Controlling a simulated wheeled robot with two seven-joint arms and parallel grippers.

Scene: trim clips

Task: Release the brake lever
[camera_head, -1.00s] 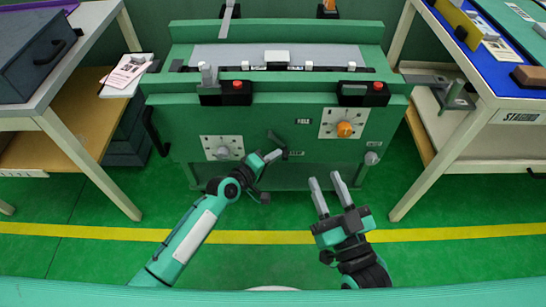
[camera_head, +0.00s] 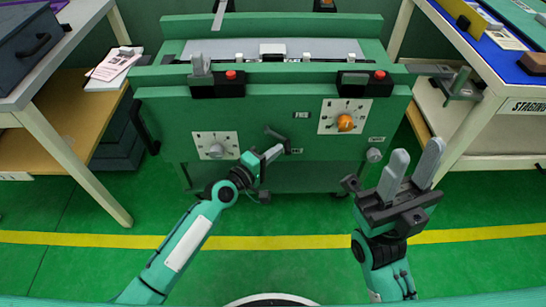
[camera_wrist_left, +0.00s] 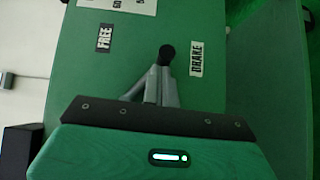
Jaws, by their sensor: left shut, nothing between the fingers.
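The brake lever (camera_head: 275,133) is a short dark lever on the green machine's front, between a FREE label (camera_head: 302,115) above and a BRAKE label (camera_head: 296,150) below. My left gripper (camera_head: 277,151) is shut and empty, its fingertips at the lever. In the left wrist view, the lever's black knob (camera_wrist_left: 167,52) shows just beyond the grey fingertips (camera_wrist_left: 163,76), between the FREE label (camera_wrist_left: 104,38) and nearer the BRAKE label (camera_wrist_left: 196,70). I cannot tell whether they touch. My right gripper (camera_head: 416,157) is open and empty, raised right of the machine's front.
The green machine (camera_head: 260,105) carries a grey dial (camera_head: 216,150), an orange knob (camera_head: 345,122) and red buttons (camera_head: 231,75). A table with a grey case (camera_head: 25,45) stands left; a staging table (camera_head: 523,106) stands right. Green floor is clear in front.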

